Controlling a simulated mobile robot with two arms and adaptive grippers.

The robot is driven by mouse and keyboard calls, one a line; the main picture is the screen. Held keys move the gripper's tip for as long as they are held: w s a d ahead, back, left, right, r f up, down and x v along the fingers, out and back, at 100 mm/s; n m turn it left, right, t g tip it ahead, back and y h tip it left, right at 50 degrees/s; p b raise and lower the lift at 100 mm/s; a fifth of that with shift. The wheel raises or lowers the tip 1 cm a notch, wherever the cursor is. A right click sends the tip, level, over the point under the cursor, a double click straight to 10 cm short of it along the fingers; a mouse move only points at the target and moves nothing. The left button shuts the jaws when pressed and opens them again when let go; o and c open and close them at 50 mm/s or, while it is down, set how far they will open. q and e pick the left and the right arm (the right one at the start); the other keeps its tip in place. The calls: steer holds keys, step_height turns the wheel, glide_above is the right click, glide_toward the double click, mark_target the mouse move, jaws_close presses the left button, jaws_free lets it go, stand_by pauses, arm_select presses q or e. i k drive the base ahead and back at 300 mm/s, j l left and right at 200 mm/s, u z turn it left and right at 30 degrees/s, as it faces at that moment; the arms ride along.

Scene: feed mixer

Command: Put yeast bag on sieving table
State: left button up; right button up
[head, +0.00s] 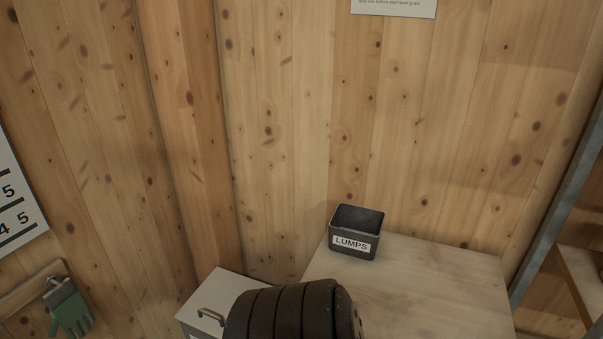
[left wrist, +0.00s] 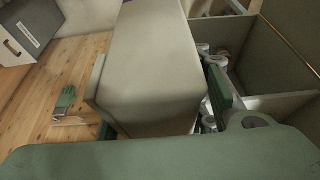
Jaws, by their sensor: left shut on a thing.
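My left gripper (left wrist: 163,110) shows in the left wrist view, its green fingers on either side of a large pale beige block-shaped bag, which I take for the yeast bag (left wrist: 150,65). The gripper is shut on it; no label on the bag is visible. In the head view a pale-topped table (head: 430,285), likely the sieving table, stands against the wood wall. A dark bin labelled LUMPS (head: 352,243) sits on its back left corner. The bag and both grippers are out of the head view.
A grey box with a handle (head: 205,312) stands left of the table. A dark ribbed shape (head: 292,312), possibly my own arm, hides the table's front left. A green glove (head: 70,312) hangs at left. A grey open compartment (left wrist: 280,75) holding pale objects lies right of the bag.

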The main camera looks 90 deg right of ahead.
mark_target(402, 302)
steer(key=z, duration=0.45)
steer(key=l+z, duration=0.15)
steer(key=z, duration=0.3)
steer(key=k+l+z, duration=0.1)
steer(key=z, duration=0.8)
steer(key=l+z, duration=0.15)
steer(key=z, duration=0.3)
steer(key=l+z, duration=0.1)
steer(key=z, duration=0.8)
steer(key=i+l+z, duration=0.1)
steer(key=z, duration=0.35)
